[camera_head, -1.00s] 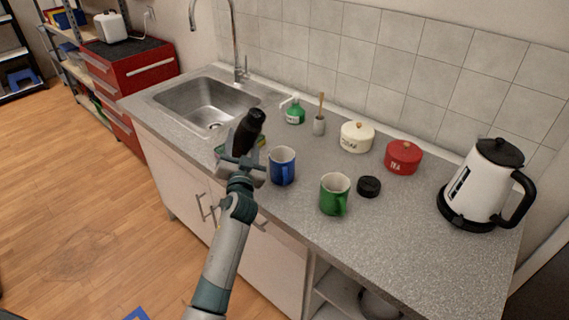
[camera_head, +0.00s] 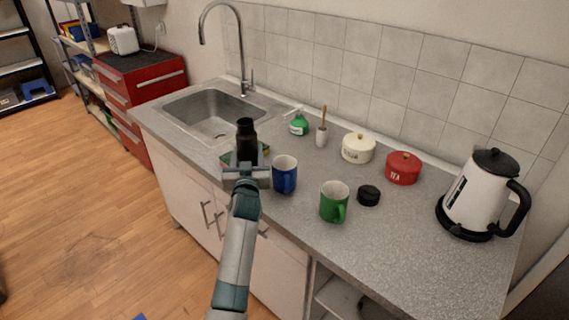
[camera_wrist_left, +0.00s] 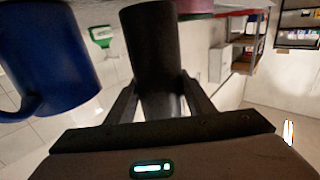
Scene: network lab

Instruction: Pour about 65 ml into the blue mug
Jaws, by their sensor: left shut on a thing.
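The blue mug (camera_head: 285,175) stands upright on the counter, its inside mostly not visible. My left gripper (camera_head: 246,170) is shut on a black bottle (camera_head: 246,138), just left of the mug and apart from it. The bottle looks about upright in the head view, with its narrower neck at the top. In the left wrist view the bottle (camera_wrist_left: 151,45) is between the fingers (camera_wrist_left: 158,100), and the blue mug (camera_wrist_left: 45,60) is at the left. No liquid is visible. My right gripper is out of view.
A green mug (camera_head: 334,203) and a black cap (camera_head: 369,195) stand right of the blue mug. Behind are a green soap bottle (camera_head: 299,125), a cream canister (camera_head: 358,149) and a red canister (camera_head: 403,169). A kettle (camera_head: 478,195) is far right; the sink (camera_head: 205,112) is left.

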